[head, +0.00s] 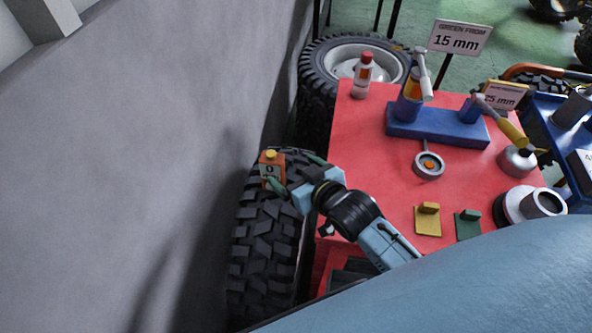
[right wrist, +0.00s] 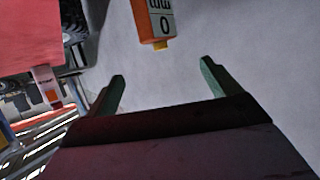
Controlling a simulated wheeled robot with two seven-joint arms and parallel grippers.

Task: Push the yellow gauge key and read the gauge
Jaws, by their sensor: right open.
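The gauge (head: 271,170) is a small orange box with a pale display. It shows at the top of the big dark tyre in the head view, beside the grey wall. Its yellow key (head: 270,154) is on top. In the right wrist view the gauge (right wrist: 154,20) appears upside down, its display showing "0" and "mm", with the yellow key (right wrist: 161,44) facing my fingers. My right gripper (head: 294,171) is open and empty. Its fingertips are close to the gauge, and the key lies ahead of the gap between them, apart from both. My left gripper is not in view.
The treaded tyre (head: 262,235) stands between the wall and a red table (head: 385,160). The table carries a blue holder (head: 435,128), a round dial (head: 429,165), a bottle (head: 363,75), and yellow and green plates. A sign (head: 459,38) reads "GREEN FROM 15 mm".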

